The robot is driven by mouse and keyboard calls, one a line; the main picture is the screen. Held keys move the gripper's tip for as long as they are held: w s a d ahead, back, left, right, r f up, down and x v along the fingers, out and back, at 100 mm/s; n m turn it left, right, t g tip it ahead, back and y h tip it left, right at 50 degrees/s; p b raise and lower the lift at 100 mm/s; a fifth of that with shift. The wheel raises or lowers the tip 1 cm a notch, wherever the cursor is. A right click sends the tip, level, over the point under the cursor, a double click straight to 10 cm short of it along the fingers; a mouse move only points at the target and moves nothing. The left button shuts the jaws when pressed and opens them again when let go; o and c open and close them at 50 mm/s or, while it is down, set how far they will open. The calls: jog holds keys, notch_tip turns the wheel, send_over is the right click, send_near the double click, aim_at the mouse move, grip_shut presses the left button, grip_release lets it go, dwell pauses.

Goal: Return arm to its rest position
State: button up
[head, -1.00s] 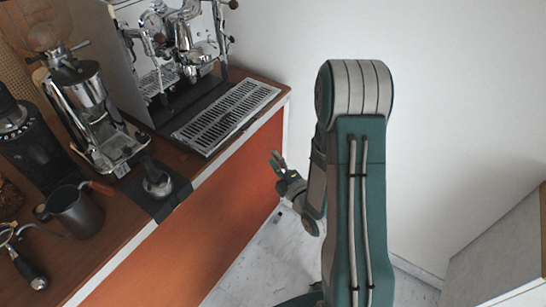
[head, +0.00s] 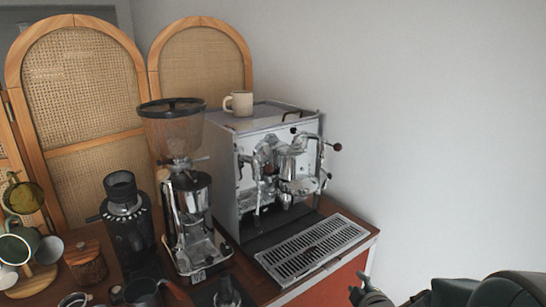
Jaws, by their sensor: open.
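My arm shows at the bottom right corner of the head view, low and folded, cut off by the frame's edge. My gripper (head: 360,285) is at the bottom edge, open, just right of the cart's orange-red side panel (head: 330,285). I see nothing between its fingers. Its lower part is out of the frame.
The wooden cart top holds an espresso machine (head: 230,185) with a cream mug (head: 239,103) on it, a drip tray (head: 312,248), a grinder (head: 188,205), a black grinder (head: 128,232) and a dark pitcher (head: 143,293). Rattan screens (head: 75,75) stand behind. The white wall is at right.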

jog(key=s+a+r+m+g, duration=0.1)
jog(key=s+r+m+g, duration=0.1)
jog(key=s, duration=0.5)
jog(key=s+a+r+m+g, duration=0.2)
jog(key=s+r+m, duration=0.3)
jog(key=s, duration=0.3)
jog(key=s+a+r+m+g, duration=0.2)
jog(key=s+r+m+g, duration=0.1)
jog(key=s+m, duration=0.3)
jog(key=shift+s+r+g, duration=0.15)
jog(key=shift+s+g, duration=0.45)
jog(key=shift+s, duration=0.55)
